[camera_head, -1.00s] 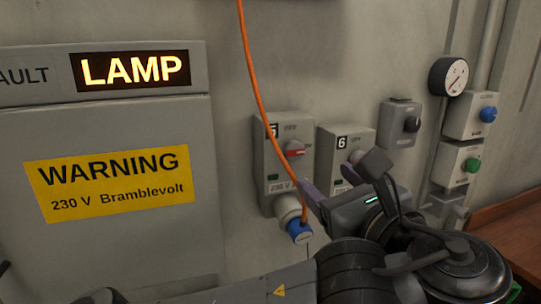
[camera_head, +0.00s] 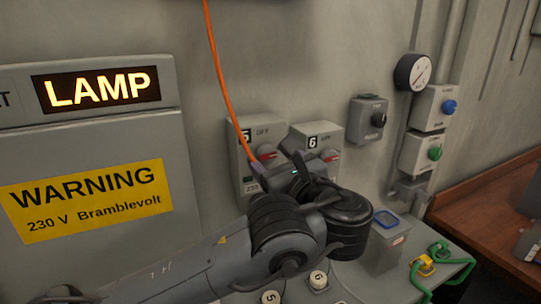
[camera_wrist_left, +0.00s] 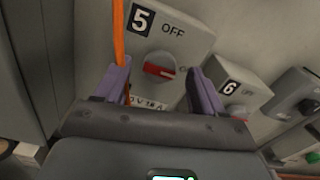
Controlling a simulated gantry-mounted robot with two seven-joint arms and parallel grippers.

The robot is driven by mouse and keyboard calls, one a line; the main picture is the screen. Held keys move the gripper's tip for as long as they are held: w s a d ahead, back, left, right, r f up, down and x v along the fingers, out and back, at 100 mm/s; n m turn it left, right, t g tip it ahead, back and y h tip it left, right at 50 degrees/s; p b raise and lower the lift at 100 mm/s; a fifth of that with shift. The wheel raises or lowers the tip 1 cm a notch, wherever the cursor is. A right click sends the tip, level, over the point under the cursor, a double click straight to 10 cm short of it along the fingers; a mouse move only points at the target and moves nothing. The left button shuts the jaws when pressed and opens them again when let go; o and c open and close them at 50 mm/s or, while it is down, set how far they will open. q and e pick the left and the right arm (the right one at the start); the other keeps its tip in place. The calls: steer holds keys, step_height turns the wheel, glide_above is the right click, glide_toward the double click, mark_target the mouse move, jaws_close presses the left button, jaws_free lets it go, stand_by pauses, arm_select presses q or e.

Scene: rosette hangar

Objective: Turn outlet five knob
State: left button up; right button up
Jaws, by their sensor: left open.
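Outlet five is a grey wall box (camera_head: 241,128) marked 5, with a round grey knob (camera_head: 265,151) that carries a red handle. In the left wrist view the knob (camera_wrist_left: 158,66) shows between my two purple fingers, its red handle lying roughly level. OFF is printed above it; a second label to its right is partly hidden by a finger. My left gripper (camera_wrist_left: 162,82) is open, its fingers either side of the knob, and I see no contact. In the head view my left gripper (camera_head: 280,164) covers the lower part of the outlet. My right gripper is out of view.
Outlet six (camera_head: 322,134), with its own red-handled knob, stands close on the right. An orange cable (camera_head: 217,75) hangs in front of outlet five, near the left finger (camera_wrist_left: 118,45) in the wrist view. A grey cabinet with a yellow warning sign (camera_head: 85,200) stands left.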

arm_select(q)
steer(key=shift+x, duration=0.8)
steer(key=c, duration=1.1)
